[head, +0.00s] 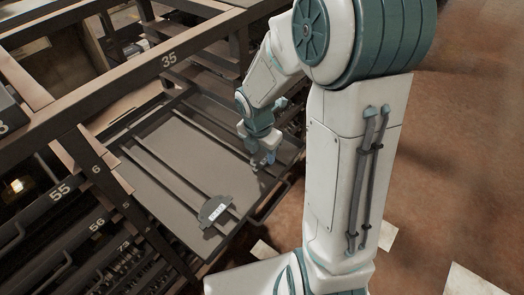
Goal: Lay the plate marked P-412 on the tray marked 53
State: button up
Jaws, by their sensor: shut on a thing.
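A pulled-out grey tray (180,159) with long raised rails fills the middle of the head view. I see no number 53 on it. A dark plate with a rounded edge and a white label (216,210) lies near the tray's front end; the label is too small to read. My gripper (267,158) is low over the tray's right side, up and to the right of that plate and apart from it. It is shut on a small grey thing (260,164), mostly hidden and too small to identify.
A dark rack frame marked 35 (168,60) runs along the back and left. Closed trays marked 55 (60,191) and 56 (97,224) are stacked at the lower left. The tray's middle is clear. My arm covers the right. Pale sheets (470,282) lie on the brown floor.

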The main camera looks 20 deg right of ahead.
aim_at(259, 160)
jog(key=shift+f, duration=0.1)
jog(key=o, duration=1.1)
notch_tip(259, 160, up, 12)
jog(key=a+p, duration=0.1)
jog(key=p, duration=0.1)
jog(key=s+r+m, duration=0.1)
jog(key=s+m, duration=0.3)
jog(key=m, duration=0.4)
jog(key=s+r+m+t, duration=0.1)
jog(key=s+m, duration=0.4)
jog(key=m, duration=0.4)
jog(key=s+d+r+m+t+y, duration=0.1)
jog(key=s+m, duration=0.3)
jog(key=m, duration=0.4)
jog(key=shift+s+r+m, duration=0.3)
jog(key=shift+s+r, duration=0.05)
jog(key=shift+r, duration=0.2)
